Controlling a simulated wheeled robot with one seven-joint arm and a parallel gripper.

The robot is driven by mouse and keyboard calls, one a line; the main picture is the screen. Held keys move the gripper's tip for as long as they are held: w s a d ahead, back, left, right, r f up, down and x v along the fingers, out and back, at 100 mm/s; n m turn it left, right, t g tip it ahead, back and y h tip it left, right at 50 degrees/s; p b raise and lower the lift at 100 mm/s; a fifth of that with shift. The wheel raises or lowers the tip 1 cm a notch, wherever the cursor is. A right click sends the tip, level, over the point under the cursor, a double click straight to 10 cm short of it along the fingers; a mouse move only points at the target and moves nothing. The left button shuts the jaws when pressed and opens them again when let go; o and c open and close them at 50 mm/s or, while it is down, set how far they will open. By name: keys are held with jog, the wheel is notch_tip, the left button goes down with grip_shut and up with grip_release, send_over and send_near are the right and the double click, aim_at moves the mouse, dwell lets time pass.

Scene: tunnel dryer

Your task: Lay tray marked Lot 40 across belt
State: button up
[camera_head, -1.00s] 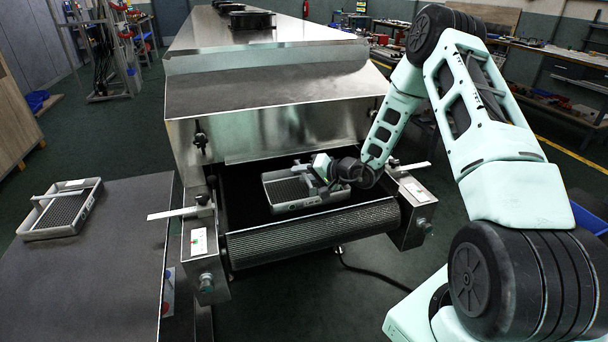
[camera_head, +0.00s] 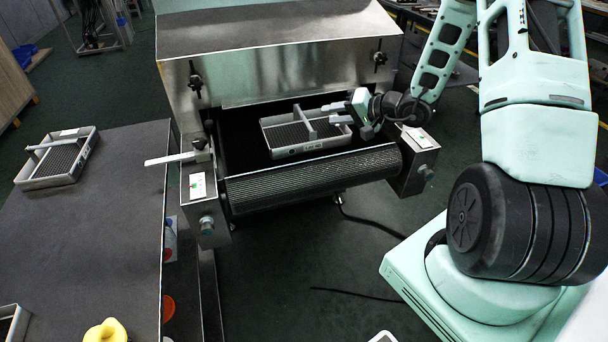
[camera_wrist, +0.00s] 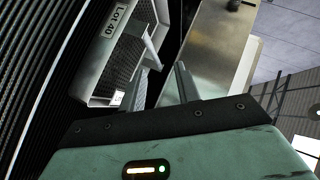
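The grey tray marked Lot 40 (camera_head: 290,153) lies flat on the dark belt (camera_head: 240,160) at the dryer mouth, its long side roughly along the front roller. A bar handle (camera_head: 305,121) spans its middle. In the wrist view the label (camera_wrist: 112,20) reads "Lot 40" on the wall of the tray (camera_wrist: 90,75). My gripper (camera_head: 338,113) is at the tray's right end, fingers spread and empty, apart from the handle. The wrist view shows the two fingers (camera_wrist: 165,85) separated with nothing between them.
The ribbed front roller (camera_head: 315,172) sits between two metal brackets. The steel dryer hood (camera_head: 290,75) stands just behind and above the tray. A dark table (camera_head: 110,220) at left holds another similar tray (camera_head: 40,183), part of a further tray (camera_head: 22,325) and a yellow object (camera_head: 105,331).

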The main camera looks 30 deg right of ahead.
jog(key=s+a+r+n+g+y, duration=0.2)
jog(key=s+a+g, duration=0.1)
jog(key=a, duration=0.5)
jog(key=s+a+r+n+g+y, duration=0.1)
jog(key=s+a+r+n+g, duration=0.2)
jog(key=a, duration=0.6)
jog(key=s+a+r+n+g+y, duration=0.1)
jog(key=s+a+n+g+y, duration=0.2)
jog(key=a, duration=0.5)
jog(key=s+a+r+n+g+h, duration=0.1)
jog(key=s+a+n+h, duration=0.1)
jog(key=s, duration=0.4)
jog(key=s+a+r+n+g+h, duration=0.1)
jog(key=s+a+n+h, duration=0.1)
jog(key=s+h, duration=0.3)
jog(key=s+a+r+n+g+h, duration=0.1)
jog(key=s+a+n+h, duration=0.2)
jog(key=s, duration=0.6)
jog(key=shift+r+n+h, duration=0.2)
jog(key=shift+n+h, duration=0.1)
jog(key=shift+h, duration=0.3)
jog(key=shift+s, duration=0.1)
notch_tip(320, 180, up, 2)
jog(key=shift+r+p, duration=0.25)
jog(key=shift+p, duration=0.95)
